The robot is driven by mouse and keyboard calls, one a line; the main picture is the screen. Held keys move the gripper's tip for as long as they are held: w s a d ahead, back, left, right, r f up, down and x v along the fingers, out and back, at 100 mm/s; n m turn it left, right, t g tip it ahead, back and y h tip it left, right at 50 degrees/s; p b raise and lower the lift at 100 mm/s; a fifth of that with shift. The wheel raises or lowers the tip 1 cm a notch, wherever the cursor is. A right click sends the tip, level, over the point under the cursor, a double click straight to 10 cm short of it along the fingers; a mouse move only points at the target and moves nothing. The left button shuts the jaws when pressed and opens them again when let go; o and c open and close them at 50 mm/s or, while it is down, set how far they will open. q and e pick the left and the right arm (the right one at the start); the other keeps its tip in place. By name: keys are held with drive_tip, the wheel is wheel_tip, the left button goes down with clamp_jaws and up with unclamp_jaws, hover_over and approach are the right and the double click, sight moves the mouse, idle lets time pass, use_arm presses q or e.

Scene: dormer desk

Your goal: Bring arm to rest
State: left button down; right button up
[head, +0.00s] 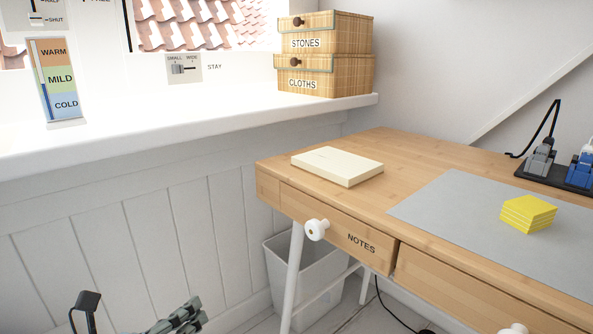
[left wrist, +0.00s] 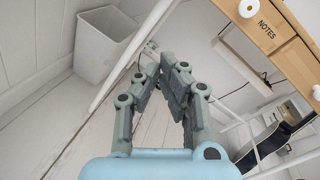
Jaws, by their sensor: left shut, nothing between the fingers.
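My left gripper (head: 182,318) shows at the bottom left of the head view, low in front of the panelled wall and apart from the desk. In the left wrist view its fingers (left wrist: 170,65) come together at the tips with nothing between them, above the pale floor. My right gripper is in neither view.
The wooden desk (head: 420,180) stands at the right, with a NOTES drawer (head: 345,236), a cream box (head: 337,166) and yellow pads (head: 528,213) on a grey mat (head: 440,205). A grey bin (head: 320,285) stands below. The windowsill (head: 200,125) runs along the left.

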use_arm(q)
drive_tip(key=s+a+f+n+g+y, duration=0.45)
drive_tip(key=s+a+f+n, duration=0.25)
drive_tip(key=s+f+n, duration=0.55)
drive_tip(key=s+a+f+n+g+y, duration=0.4)
drive_tip(key=s+a+f+n+y, duration=0.2)
drive_tip(key=s+f+n, duration=0.7)
drive_tip(key=s+d+f+n+g, duration=0.1)
drive_tip(key=s+f+n+g, duration=0.4)
drive_tip(key=s+n, duration=0.55)
drive_tip(key=s+r+p, duration=0.5)
drive_tip(key=s+p, duration=0.5)
drive_tip(key=p, duration=0.3)
drive_tip(key=shift+s+d+r, duration=0.15)
drive_tip(key=shift+s+d, duration=0.2)
drive_tip(key=shift+d, duration=0.05)
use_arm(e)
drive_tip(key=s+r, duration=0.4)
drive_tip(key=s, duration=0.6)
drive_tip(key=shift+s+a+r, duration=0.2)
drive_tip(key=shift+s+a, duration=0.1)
